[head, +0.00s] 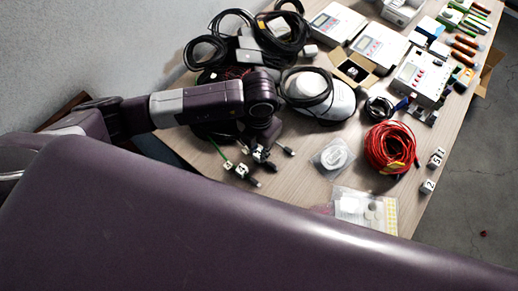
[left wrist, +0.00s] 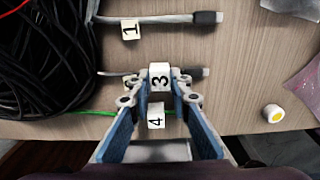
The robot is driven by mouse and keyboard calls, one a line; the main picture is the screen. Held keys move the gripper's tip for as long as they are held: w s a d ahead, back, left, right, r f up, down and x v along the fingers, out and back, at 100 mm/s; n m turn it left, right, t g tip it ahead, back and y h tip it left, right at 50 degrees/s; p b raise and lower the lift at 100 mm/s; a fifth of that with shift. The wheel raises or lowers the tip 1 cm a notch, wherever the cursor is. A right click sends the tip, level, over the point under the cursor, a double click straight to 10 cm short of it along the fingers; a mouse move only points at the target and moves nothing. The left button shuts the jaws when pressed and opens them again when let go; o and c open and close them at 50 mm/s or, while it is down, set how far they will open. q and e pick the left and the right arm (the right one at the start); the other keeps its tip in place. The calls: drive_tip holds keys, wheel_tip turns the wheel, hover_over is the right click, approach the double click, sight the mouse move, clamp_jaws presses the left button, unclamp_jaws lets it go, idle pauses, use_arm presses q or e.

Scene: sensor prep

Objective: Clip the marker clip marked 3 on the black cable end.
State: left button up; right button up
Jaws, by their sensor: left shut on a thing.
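The marker clip marked 3 (left wrist: 159,76) is a small white block with a black number, between the fingertips of my left gripper (left wrist: 160,92). The gripper is shut on it and also shows in the head view (head: 262,150). In the left wrist view, a grey cable with a dark end (left wrist: 198,73) runs behind the clip, in line with it. Whether the clip is around this cable or only above it, I cannot tell. A clip marked 4 (left wrist: 155,115) sits by a green cable (left wrist: 95,113), between the blue fingers. My right gripper is not in view.
A clip marked 1 (left wrist: 130,29) is at another grey cable end (left wrist: 208,17). Black cable coils (left wrist: 45,60) lie left. A red cable coil (head: 391,147), a clear bag (head: 365,209) and numbered white blocks (head: 428,186) stand to the right on the wooden table (head: 300,185).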

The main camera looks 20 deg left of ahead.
use_arm(q)
drive_tip(key=o, duration=0.9)
drive_tip(key=shift+r, duration=0.15)
drive_tip(key=shift+r+p, duration=2.15)
drive_tip(key=shift+r, duration=0.8)
drive_tip(key=shift+s+f, duration=0.1)
